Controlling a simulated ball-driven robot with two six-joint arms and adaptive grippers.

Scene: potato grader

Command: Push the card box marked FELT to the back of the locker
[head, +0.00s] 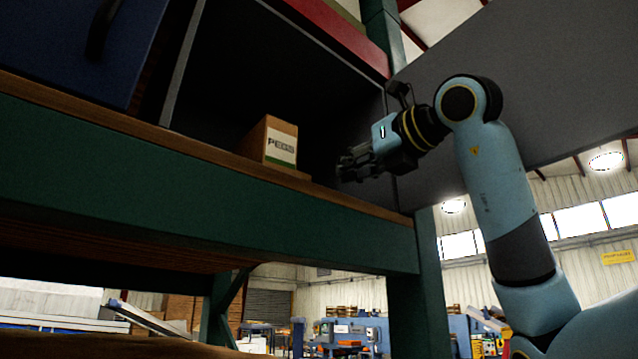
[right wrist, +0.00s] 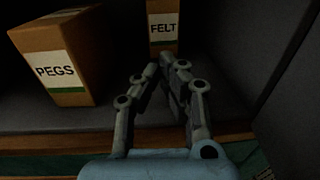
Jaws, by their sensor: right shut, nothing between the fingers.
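The card box marked FELT (right wrist: 163,28) stands upright inside the dark locker (head: 215,85), and its label faces me in the right wrist view. In the head view I cannot see it. My right gripper (head: 345,168) is at the locker's opening, on its right side. It is shut and empty. In the right wrist view its fingertips (right wrist: 163,66) point in toward the FELT box from the front, and I cannot tell whether they touch it. My left gripper is in neither view.
A second card box, marked PEGS (head: 275,143), stands to the left of my gripper; it also shows in the right wrist view (right wrist: 58,65). The locker's grey side wall (right wrist: 268,62) is close on the right. A wooden shelf edge (head: 215,158) runs along the front.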

